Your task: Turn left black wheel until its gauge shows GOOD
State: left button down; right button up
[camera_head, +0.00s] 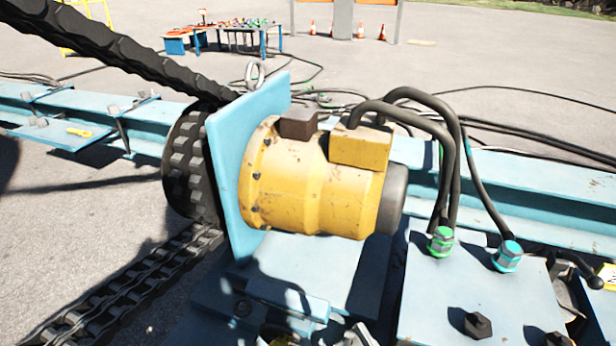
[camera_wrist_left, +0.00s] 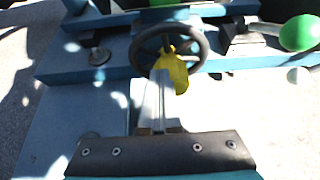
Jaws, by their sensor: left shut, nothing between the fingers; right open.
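In the left wrist view, a black spoked wheel (camera_wrist_left: 169,50) stands on a blue frame, and a yellow tag (camera_wrist_left: 173,68) hangs at its middle. My left gripper (camera_wrist_left: 156,88) is shut and empty. Its pale fingers reach up to the wheel's lower part and overlap it in the picture; whether they touch it is unclear. I cannot make out a gauge or its reading. In the head view, the left gripper cannot be made out. Small dark parts crowd the bottom edge, and my right gripper is not clear among them.
A yellow motor (camera_head: 315,190) on a blue plate (camera_head: 225,165), with a heavy black chain (camera_head: 110,48), fills the head view's middle. Hoses run to green fittings (camera_head: 441,241) on a blue box (camera_head: 470,285). A green knob (camera_wrist_left: 299,33) is right of the wheel in the wrist view.

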pick_arm(q)
jog(key=shift+s+d, duration=0.2)
jog(key=shift+d, duration=0.3)
jog(key=shift+s+d, duration=0.15)
jog(key=shift+d, duration=0.35)
jog(key=shift+s+d+f, duration=0.1)
jog(key=shift+s+d, duration=0.05)
jog(key=shift+d, duration=0.25)
jog(key=s+a, duration=0.2)
jog(key=s, duration=0.3)
jog(key=shift+s+r, duration=0.35)
jog(key=shift+r, duration=0.05)
dwell(0.4)
